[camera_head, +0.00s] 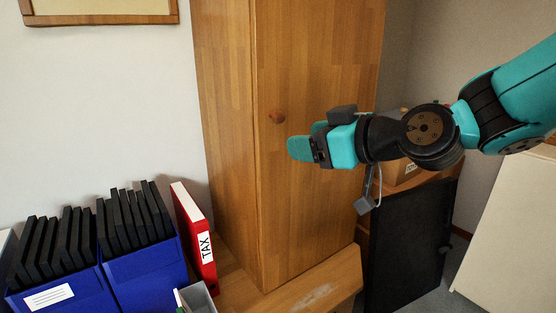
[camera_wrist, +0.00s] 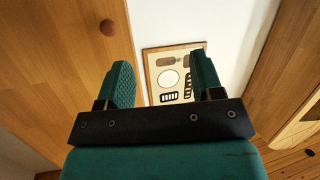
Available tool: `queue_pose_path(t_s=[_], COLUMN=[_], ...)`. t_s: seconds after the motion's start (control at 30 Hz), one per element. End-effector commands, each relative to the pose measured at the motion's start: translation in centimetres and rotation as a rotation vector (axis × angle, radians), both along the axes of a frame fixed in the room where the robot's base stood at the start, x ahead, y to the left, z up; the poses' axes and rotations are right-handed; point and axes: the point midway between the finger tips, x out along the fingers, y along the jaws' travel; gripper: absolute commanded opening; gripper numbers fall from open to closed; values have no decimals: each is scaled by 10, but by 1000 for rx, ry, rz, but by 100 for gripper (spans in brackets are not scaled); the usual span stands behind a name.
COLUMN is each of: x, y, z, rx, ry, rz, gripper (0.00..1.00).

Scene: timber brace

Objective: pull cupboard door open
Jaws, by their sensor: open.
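The wooden cupboard door (camera_head: 315,220) stands upright in the head view and looks shut. Its round brown knob (camera_head: 277,117) is on the upper left part of the door, and the knob also shows at the upper left of the wrist view (camera_wrist: 108,27). My gripper (camera_head: 299,143) is open and empty, with teal fingers. In the head view its tips lie just below and to the right of the knob. In the wrist view the knob is outside the jaws, beyond the left finger. I cannot tell the exact depth gap between the fingers and the door.
A red TAX binder (camera_head: 196,235) and blue boxes of black folders (camera_head: 146,258) stand left of the cupboard. A wooden ledge (camera_head: 320,288) runs below the door. A black panel (camera_head: 408,245) and a cardboard box (camera_head: 400,172) are at the right.

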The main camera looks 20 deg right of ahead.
Motion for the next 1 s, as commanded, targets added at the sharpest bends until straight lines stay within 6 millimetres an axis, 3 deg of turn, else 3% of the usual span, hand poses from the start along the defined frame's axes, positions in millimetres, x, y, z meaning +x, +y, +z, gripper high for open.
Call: queue_pose_path(t_s=[0.03, 0.2, 0.3, 0.83, 1.0], x=[9, 26, 30, 57, 94], y=[-14, -46, -54, -46, -33], z=[-21, -22, -19, -10, -9], rx=[2, -11, -16, -14, -18], ry=[-67, -237, -276, -277, -284], rz=[-49, -168, -198, -205, -200], gripper=[60, 60, 60, 60, 60])
